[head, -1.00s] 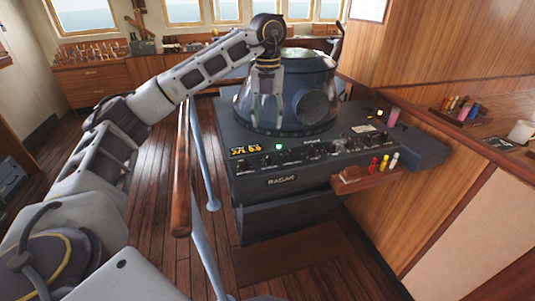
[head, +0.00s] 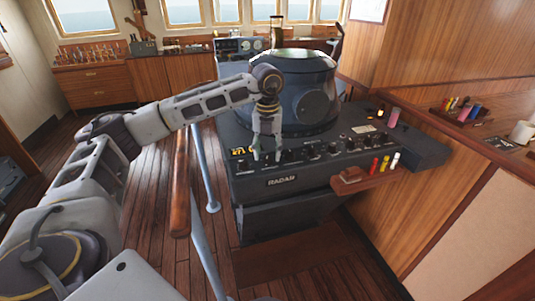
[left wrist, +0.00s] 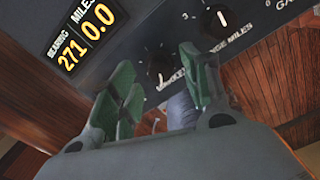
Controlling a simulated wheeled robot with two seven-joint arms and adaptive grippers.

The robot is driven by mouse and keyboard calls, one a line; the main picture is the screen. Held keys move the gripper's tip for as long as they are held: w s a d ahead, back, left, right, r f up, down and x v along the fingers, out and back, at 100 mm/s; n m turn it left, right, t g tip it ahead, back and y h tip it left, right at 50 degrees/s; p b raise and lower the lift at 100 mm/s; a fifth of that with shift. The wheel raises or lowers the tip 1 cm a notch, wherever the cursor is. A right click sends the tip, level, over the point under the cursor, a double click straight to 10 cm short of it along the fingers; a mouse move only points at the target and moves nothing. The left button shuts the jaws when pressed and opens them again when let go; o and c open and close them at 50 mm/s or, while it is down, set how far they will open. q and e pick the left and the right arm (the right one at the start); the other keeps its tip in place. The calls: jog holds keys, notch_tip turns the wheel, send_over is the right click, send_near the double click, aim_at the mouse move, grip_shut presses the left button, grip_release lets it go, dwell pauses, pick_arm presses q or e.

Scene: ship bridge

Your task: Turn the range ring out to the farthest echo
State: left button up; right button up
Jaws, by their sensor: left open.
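The radar console (head: 245,190) stands ahead, with a row of dark knobs along its sloped panel. In the left wrist view a yellow readout (left wrist: 84,33) shows bearing 271 and miles 0.0. A dark knob (left wrist: 160,66) has a label partly hidden by my fingers. Another knob (left wrist: 220,20), above the words "range miles", is up and right of it. My left gripper (head: 266,156) points down at the panel's front left; it also shows in the left wrist view (left wrist: 156,62). Its green fingers are open and empty, either side of the partly hidden knob; contact cannot be told. The radar screen is hidden under the hood.
A dark viewing hood (head: 290,85) rises behind the knobs, close to my left forearm. A wooden handrail (head: 181,180) runs left of the console. A small wooden rack (head: 363,180) with coloured pens juts from its right front. Wood panelling bounds the right.

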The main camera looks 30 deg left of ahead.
pick_arm(q)
jog(key=shift+f, duration=0.6)
pick_arm(e)
jog(key=shift+d, duration=0.1)
pick_arm(q)
grip_shut()
pick_arm(e)
jog(key=shift+a, duration=0.4)
